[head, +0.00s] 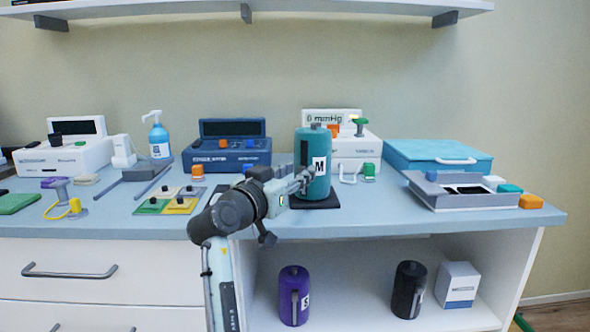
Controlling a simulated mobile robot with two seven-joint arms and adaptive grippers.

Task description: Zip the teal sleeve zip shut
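The teal sleeve (318,142) stands upright on a dark base plate (326,202) near the front edge of the counter. It has a white label marked M and a small grey piece on top. My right gripper (304,181) reaches in from below and is at the sleeve's lower left front, left of the label. Its fingertips look close to or touching the sleeve; I cannot tell which. The fingers overlap, so their opening and anything between them are unclear. The zip and its slider cannot be made out behind the gripper. My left gripper is not in view.
Behind the sleeve stands a white device reading 6 mmHg (350,152). A dark blue device (226,150) is to its left, and a teal case (420,150) and grey tray (450,200) to its right. Purple (287,285) and black (405,288) sleeves stand on the lower shelf.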

